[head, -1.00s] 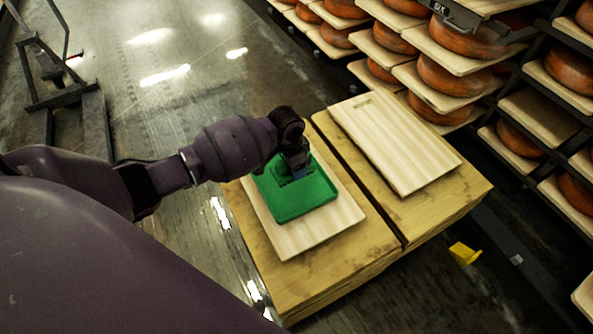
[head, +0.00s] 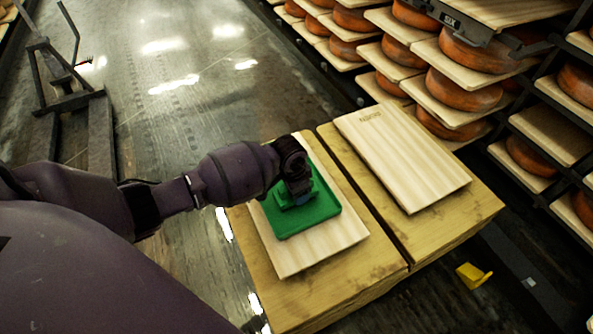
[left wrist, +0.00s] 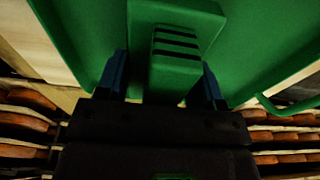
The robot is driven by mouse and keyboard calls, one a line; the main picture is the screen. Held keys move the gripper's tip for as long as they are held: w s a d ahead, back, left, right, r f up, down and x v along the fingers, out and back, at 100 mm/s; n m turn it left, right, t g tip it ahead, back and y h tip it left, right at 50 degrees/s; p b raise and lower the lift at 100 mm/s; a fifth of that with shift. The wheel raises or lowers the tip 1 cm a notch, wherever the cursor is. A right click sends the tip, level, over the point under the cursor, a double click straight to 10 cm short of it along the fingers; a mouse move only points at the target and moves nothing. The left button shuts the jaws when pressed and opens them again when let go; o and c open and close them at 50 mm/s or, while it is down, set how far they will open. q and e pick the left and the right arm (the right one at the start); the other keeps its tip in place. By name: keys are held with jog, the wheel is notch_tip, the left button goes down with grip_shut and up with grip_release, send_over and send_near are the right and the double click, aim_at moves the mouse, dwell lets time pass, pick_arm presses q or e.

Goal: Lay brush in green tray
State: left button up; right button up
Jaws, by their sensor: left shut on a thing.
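The green tray (head: 318,212) lies on a pale wooden board on a wooden block in the head view. My left gripper (head: 297,196) reaches down over the tray's middle. In the left wrist view its two blue-lined fingers (left wrist: 164,80) are shut on the green brush (left wrist: 175,50), one on each side of its ridged grip. The brush's wide head shows beyond the grip, over the green tray floor (left wrist: 85,30). In the head view the brush is mostly hidden by my gripper, and I cannot tell whether it touches the tray floor. My right gripper is not in view.
The pale board (head: 300,262) rests on a wooden block (head: 375,255). A second, empty board (head: 405,160) lies to the right. Racks of orange cheese wheels (head: 465,92) stand at the back right. A yellow object (head: 472,275) lies on the floor. A dark metal frame (head: 75,90) stands at left.

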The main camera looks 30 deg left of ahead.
pick_arm(q)
jog(key=o, duration=0.9)
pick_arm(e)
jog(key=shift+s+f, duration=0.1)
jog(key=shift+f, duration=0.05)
pick_arm(q)
jog(key=shift+r, duration=0.4)
notch_tip(320, 180, up, 5)
jog(key=shift+a+f+p, duration=0.1)
jog(key=shift+a+p, duration=0.05)
jog(key=shift+p, duration=0.9)
jog(key=r, duration=0.1)
jog(key=r+p, duration=0.1)
jog(key=r, duration=0.1)
jog(key=s+r+p, duration=0.1)
jog(key=r, duration=0.1)
jog(key=shift+a+r, duration=0.15)
jog(key=shift+r, duration=0.05)
jog(key=shift+s+r, duration=0.1)
jog(key=shift+r, duration=0.45)
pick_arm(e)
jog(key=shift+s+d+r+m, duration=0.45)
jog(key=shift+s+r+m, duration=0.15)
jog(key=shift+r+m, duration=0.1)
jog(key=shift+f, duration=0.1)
